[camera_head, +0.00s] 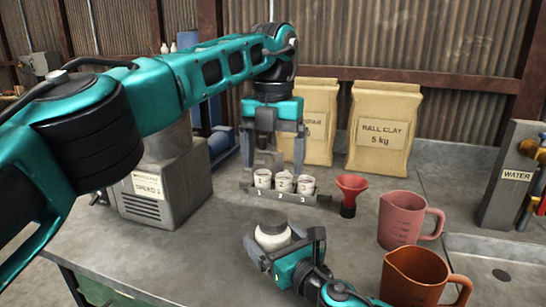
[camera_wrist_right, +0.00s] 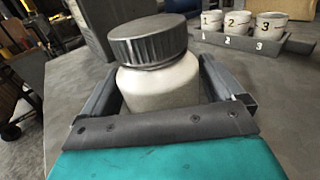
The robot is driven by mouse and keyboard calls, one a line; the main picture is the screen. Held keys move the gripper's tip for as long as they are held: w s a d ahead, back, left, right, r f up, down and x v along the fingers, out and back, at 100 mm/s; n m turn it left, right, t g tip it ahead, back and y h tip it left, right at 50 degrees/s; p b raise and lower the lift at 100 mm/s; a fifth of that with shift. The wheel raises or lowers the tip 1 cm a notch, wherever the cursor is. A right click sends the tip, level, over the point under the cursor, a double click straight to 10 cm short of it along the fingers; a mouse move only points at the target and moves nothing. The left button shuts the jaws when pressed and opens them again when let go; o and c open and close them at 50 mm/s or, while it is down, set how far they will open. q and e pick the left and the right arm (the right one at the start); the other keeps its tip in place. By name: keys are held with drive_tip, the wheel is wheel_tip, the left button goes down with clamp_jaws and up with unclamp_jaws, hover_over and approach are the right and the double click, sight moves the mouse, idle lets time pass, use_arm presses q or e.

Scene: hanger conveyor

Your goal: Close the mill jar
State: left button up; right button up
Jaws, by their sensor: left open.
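The mill jar (camera_head: 272,236) is a round white jar standing upright on the grey bench. In the right wrist view the jar (camera_wrist_right: 160,88) has a grey ribbed lid (camera_wrist_right: 147,40) on its mouth, looking slightly tilted. I cannot tell whether the lid is tight. My right gripper (camera_head: 285,248) is low at the jar, with one finger on each side of its body; it appears shut on it, and its fingers (camera_wrist_right: 160,90) show in the wrist view. My left gripper (camera_head: 273,165) points down, open, behind and above the jar, near the cup rack.
A rack (camera_head: 246,188) holds three small numbered cups (camera_head: 284,182). A red funnel (camera_head: 350,190), a pink jug (camera_head: 402,218) and an orange jug (camera_head: 415,278) stand to the right. A grey machine (camera_head: 165,185) stands left. Clay bags (camera_head: 384,125) are behind. The bench left of the jar is clear.

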drive_tip(key=shift+o, duration=0.3)
drive_tip(key=shift+s+d, duration=0.25)
drive_tip(key=shift+s, duration=0.15)
drive_tip(key=v, duration=1.2)
drive_tip(key=shift+a+p, duration=0.1)
drive_tip(key=shift+p, duration=0.2)
drive_tip(key=shift+s, duration=0.1)
